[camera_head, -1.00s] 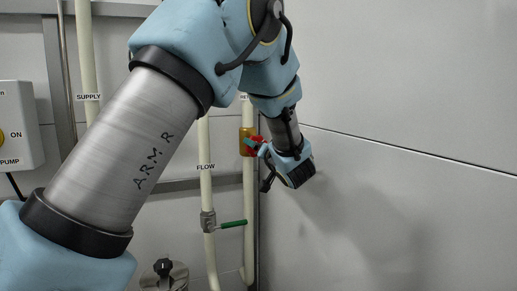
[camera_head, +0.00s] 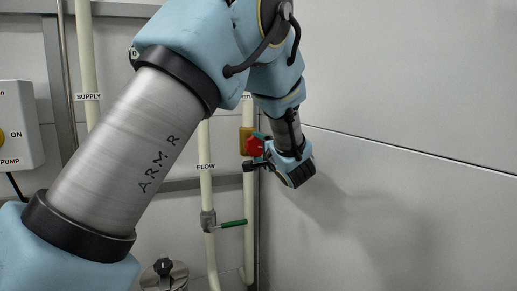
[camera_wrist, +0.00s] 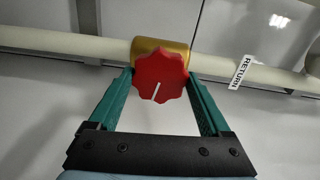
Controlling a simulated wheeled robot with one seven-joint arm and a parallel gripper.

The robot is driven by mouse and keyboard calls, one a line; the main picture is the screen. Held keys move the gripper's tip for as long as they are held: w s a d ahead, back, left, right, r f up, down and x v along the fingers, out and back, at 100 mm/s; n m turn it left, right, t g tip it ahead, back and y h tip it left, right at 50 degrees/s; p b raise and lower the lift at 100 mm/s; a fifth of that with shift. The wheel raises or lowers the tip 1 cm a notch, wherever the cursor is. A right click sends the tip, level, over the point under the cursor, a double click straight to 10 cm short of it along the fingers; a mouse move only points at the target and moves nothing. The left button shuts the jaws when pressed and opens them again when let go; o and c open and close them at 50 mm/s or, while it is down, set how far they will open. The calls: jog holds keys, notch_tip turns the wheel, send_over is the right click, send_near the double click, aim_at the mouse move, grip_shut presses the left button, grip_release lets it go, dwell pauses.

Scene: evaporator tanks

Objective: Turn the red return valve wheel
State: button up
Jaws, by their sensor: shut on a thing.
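The red return valve wheel (camera_wrist: 160,78) is a scalloped knob with a white mark on its face, mounted on a brass valve body (camera_wrist: 146,47) on the pale return pipe. The mark points down and slightly left in the wrist view. My gripper (camera_wrist: 161,82) has its two green fingers on either side of the wheel, shut on it. In the head view the red wheel (camera_head: 255,147) shows at my gripper (camera_head: 253,150), with the brass body (camera_head: 246,138) behind it. The RETURN label (camera_wrist: 241,72) is to the right of the wheel in the wrist view.
The flow pipe (camera_head: 206,187) with a green lever handle (camera_head: 233,224) stands left of the return pipe. A supply pipe (camera_head: 86,60) and a pump switch box (camera_head: 18,125) are further left. A plain wall (camera_head: 420,120) borders the right side.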

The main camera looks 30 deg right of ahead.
jog(key=m, duration=0.3)
jog(key=shift+m, duration=0.4)
jog(key=m, duration=0.3)
jog(key=shift+m, duration=0.3)
jog(key=m, duration=0.6)
jog(key=shift+s+d+m, duration=0.15)
jog(key=shift+m, duration=1.95)
jog(key=m, duration=1)
jog(key=shift+f, duration=0.1)
jog(key=shift+m, duration=0.4)
